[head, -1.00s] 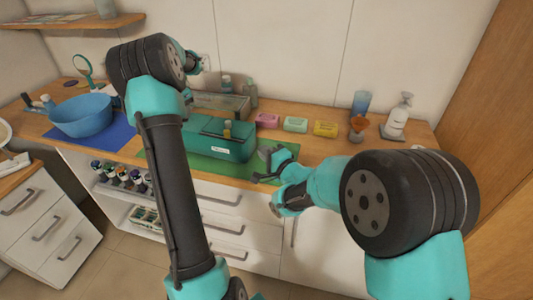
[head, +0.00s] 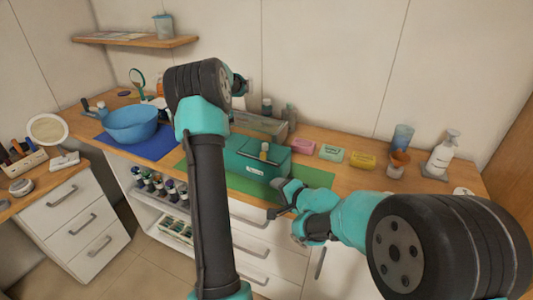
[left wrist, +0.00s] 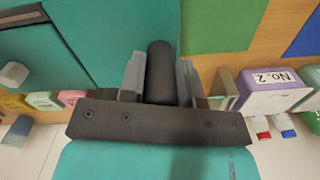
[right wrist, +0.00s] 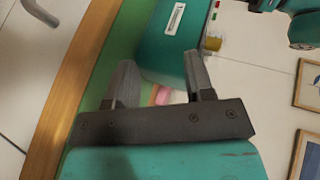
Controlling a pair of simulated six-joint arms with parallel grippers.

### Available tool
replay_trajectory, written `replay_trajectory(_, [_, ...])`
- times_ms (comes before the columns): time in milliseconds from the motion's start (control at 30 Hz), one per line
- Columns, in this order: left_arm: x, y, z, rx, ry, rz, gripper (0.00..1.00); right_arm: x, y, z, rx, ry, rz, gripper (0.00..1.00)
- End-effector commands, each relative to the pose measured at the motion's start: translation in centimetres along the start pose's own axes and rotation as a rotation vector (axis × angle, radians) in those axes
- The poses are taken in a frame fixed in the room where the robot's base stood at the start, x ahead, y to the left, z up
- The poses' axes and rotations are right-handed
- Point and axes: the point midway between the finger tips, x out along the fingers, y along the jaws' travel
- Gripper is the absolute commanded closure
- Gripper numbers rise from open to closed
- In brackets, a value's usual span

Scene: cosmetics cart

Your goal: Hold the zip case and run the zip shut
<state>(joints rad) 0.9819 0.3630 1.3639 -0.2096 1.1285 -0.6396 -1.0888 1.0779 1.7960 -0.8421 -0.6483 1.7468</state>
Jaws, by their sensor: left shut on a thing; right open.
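The teal zip case (head: 245,166) sits on a green mat (head: 212,176) on the counter. My right gripper (head: 279,199) is open and empty at the case's front right corner. In the right wrist view, the case (right wrist: 160,60) and its white label (right wrist: 175,18) lie beyond the open fingers.
Pink (head: 303,147), green (head: 332,154) and yellow (head: 363,161) blocks stand right of the case. An orange cup (head: 398,161) and a pump bottle (head: 441,156) are further right. A clear bin (head: 258,124) stands behind; a blue bowl (head: 131,123) is left.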

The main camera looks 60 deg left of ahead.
Motion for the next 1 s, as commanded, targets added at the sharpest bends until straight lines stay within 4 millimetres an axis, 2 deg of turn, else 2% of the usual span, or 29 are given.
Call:
replay_trajectory(100, [-0.1,0.0,0.0,0.0,0.001,0.0,1.0,1.1,0.8,1.5,-0.092,-0.044,0.139,0.52])
replay_trajectory(300, [-0.1,0.0,0.0,0.0,0.001,0.0,1.0,2.0,2.2,2.9,-0.258,-0.07,0.366,0.52])
replay_trajectory(600, [-0.1,0.0,0.0,0.0,0.001,0.0,1.0,2.5,3.6,2.8,-0.504,0.015,0.671,0.52])
replay_trajectory(833, [-0.1,0.0,0.0,0.0,0.001,0.0,1.0,2.8,3.1,1.7,-0.68,0.195,0.826,0.52])
replay_trajectory(1000, [-0.1,0.0,0.0,0.0,0.001,0.0,1.0,3.3,1.4,1.0,-0.806,0.38,0.862,0.52])
